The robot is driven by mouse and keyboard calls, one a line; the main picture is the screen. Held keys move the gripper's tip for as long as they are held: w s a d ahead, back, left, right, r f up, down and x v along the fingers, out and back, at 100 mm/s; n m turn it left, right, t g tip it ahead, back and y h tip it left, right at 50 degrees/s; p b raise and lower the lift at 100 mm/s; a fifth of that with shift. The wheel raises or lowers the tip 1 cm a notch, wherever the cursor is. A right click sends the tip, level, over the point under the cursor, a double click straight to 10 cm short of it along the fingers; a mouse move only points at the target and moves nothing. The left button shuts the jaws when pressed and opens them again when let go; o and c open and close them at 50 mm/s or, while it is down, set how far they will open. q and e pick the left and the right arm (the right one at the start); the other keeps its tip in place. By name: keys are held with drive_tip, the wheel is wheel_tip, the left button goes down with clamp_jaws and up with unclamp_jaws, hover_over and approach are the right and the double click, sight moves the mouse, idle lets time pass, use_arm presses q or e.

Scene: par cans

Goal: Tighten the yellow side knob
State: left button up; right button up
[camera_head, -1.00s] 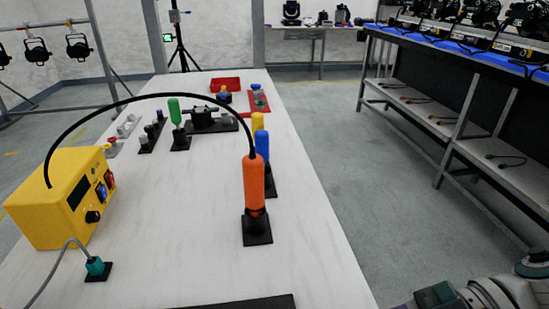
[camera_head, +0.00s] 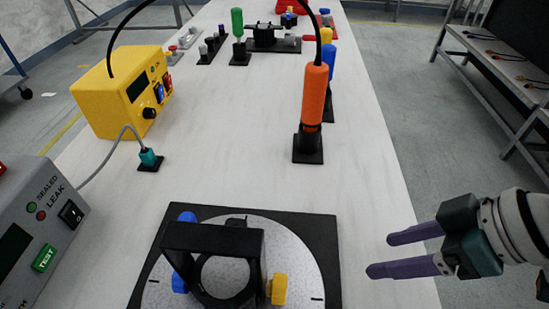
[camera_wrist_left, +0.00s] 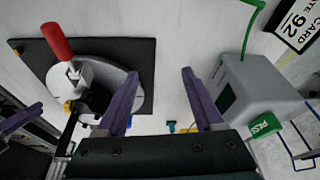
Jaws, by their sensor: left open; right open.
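The yellow side knob (camera_head: 278,289) sits on the right side of a black bracket (camera_head: 213,236) on a round speckled disc (camera_head: 290,243). Blue knobs show at the bracket's left (camera_head: 180,283) and behind it (camera_head: 187,217). My right gripper (camera_head: 378,255) is open and empty, right of the fixture, fingers pointing left, apart from the knob. My left gripper (camera_wrist_left: 160,74) is open and empty in the left wrist view; it is outside the head view. There, a small yellow part, likely the knob (camera_wrist_left: 68,106), shows left of its fingers, near a red handle (camera_wrist_left: 57,40).
A grey leak tester (camera_head: 40,225) stands left of the fixture's black base plate (camera_head: 315,230). A yellow power unit (camera_head: 110,95) and an orange-handled tool (camera_head: 315,95) on a stand are farther back. The table (camera_head: 230,170) is clear between them.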

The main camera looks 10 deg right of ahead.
sight(297, 296)
use_arm(q)
wheel_tip(297, 296, down, 4)
drive_tip(key=b, duration=0.3)
drive_tip(key=shift+r, duration=0.15)
use_arm(e)
drive_tip(key=a+y, duration=0.1)
drive_tip(key=s+a+n+g+y, duration=0.1)
drive_tip(key=s+a+n+y, duration=0.1)
drive_tip(key=y, duration=0.1)
drive_tip(key=shift+a+r, duration=0.15)
drive_tip(key=shift+r, duration=0.2)
use_arm(q)
drive_tip(key=shift+f+b, duration=0.9)
use_arm(e)
drive_tip(key=r+n+y, duration=0.1)
drive_tip(key=a+r+n+y, duration=0.1)
drive_tip(key=r, duration=0.1)
drive_tip(key=s+r+n+y, duration=0.1)
drive_tip(key=y, duration=0.1)
drive_tip(key=shift+a+r+g, duration=0.25)
drive_tip(key=shift+r+g, duration=0.05)
drive_tip(key=shift+g, duration=0.1)
use_arm(q)
drive_tip(key=shift+r, duration=0.15)
use_arm(e)
drive_tip(key=x, duration=0.9)
drive_tip(key=shift+a+r, duration=0.25)
drive_tip(key=shift+a, duration=0.25)
use_arm(q)
drive_tip(key=shift+d, duration=0.1)
